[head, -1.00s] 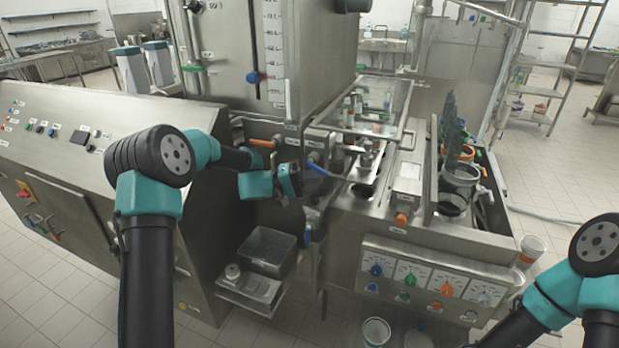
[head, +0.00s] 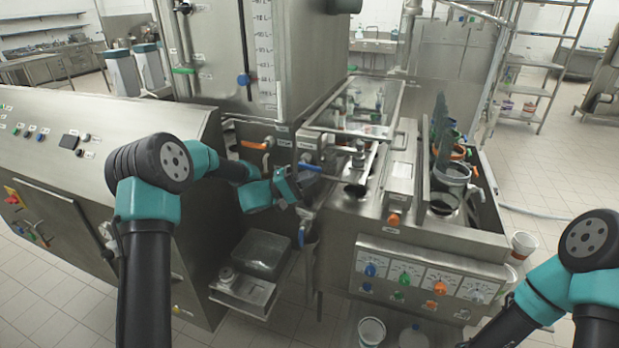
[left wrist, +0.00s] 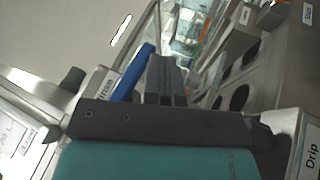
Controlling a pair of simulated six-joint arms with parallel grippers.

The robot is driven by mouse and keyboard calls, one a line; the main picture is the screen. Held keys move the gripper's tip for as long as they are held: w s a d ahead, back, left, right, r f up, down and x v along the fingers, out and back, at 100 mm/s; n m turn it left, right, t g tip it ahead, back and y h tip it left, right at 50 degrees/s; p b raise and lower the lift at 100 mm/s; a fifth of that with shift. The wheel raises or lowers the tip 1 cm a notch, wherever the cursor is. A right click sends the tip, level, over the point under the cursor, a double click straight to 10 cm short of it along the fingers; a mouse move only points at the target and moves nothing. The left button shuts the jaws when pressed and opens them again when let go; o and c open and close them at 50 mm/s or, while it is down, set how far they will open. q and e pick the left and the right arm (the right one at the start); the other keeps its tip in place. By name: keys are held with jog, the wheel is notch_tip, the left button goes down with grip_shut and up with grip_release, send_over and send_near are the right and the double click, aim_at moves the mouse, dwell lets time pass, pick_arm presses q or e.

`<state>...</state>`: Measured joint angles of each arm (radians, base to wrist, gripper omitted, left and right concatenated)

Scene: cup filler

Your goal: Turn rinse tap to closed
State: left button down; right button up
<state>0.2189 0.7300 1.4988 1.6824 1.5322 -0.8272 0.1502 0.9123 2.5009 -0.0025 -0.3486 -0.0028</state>
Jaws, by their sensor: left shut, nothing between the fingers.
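The rinse tap's blue lever handle (head: 312,168) sticks out to the right from the machine's front, beside my left gripper. In the left wrist view the blue lever (left wrist: 133,71) lies slanted just left of the fingers, beside a partly hidden label (left wrist: 106,84). My left gripper (head: 304,187) is shut and empty, just below the lever in the head view; its closed fingers (left wrist: 166,80) also show in the wrist view. I cannot tell whether they touch the lever. The tap's body is mostly hidden. My right arm is at the lower right; its gripper is out of view.
An orange-handled tap (head: 254,146) sits to the left. A "Drip" label (left wrist: 312,155) is at the right of the wrist view. A metal tray (head: 262,254) is below the gripper. The control panel with colored knobs (head: 405,272) and bucket-filled trough (head: 452,175) are right.

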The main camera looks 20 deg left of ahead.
pick_arm(q)
jog(key=v, duration=0.7)
jog(key=shift+a, duration=0.25)
jog(key=c, duration=1.8)
grip_release()
jog(key=shift+s+f, duration=0.1)
